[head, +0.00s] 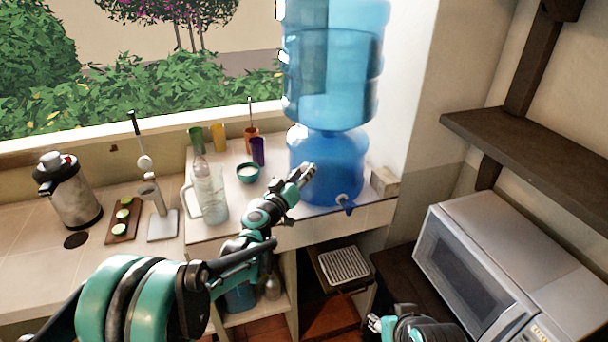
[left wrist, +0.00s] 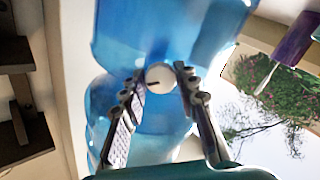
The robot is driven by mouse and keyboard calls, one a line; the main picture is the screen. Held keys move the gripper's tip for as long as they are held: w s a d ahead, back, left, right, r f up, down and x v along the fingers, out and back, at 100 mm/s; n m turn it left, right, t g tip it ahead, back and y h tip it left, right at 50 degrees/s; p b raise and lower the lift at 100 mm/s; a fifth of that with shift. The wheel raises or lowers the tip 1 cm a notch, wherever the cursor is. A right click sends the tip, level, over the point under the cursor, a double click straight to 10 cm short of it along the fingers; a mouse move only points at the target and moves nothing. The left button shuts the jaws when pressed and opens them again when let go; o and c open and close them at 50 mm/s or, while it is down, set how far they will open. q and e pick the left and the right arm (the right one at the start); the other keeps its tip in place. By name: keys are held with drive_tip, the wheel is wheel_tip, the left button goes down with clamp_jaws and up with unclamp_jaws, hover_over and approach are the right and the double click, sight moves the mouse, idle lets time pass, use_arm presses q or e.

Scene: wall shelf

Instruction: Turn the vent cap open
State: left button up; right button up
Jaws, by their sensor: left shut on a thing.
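The vent cap (left wrist: 160,75) is a small round white knob with a dark mark, set on the blue water dispenser. My left gripper (head: 309,170) reaches up to the front of the dispenser's lower blue tank (head: 335,180). In the left wrist view its two fingers (left wrist: 161,82) stand on either side of the vent cap and are shut on it. In the head view the cap is hidden at the fingertips. My right gripper (head: 376,322) is low at the bottom edge, away from the dispenser; its jaw state is unclear.
A large blue bottle (head: 330,75) sits above the tank, and a tap (head: 344,203) sticks out below. A glass pitcher (head: 209,190), a teal bowl (head: 248,173) and coloured cups stand left on the counter. A microwave (head: 500,262) and wooden shelf (head: 540,155) are at right.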

use_arm(q)
drive_tip(key=n+b, duration=0.1)
drive_tip(key=n, duration=1.2)
drive_tip(key=shift+r+n, duration=0.1)
drive_tip(key=shift+n, duration=0.3)
idle(0.4)
drive_tip(key=o, duration=1.2)
drive_tip(key=shift+c, duration=0.2)
drive_tip(key=shift+s, duration=0.1)
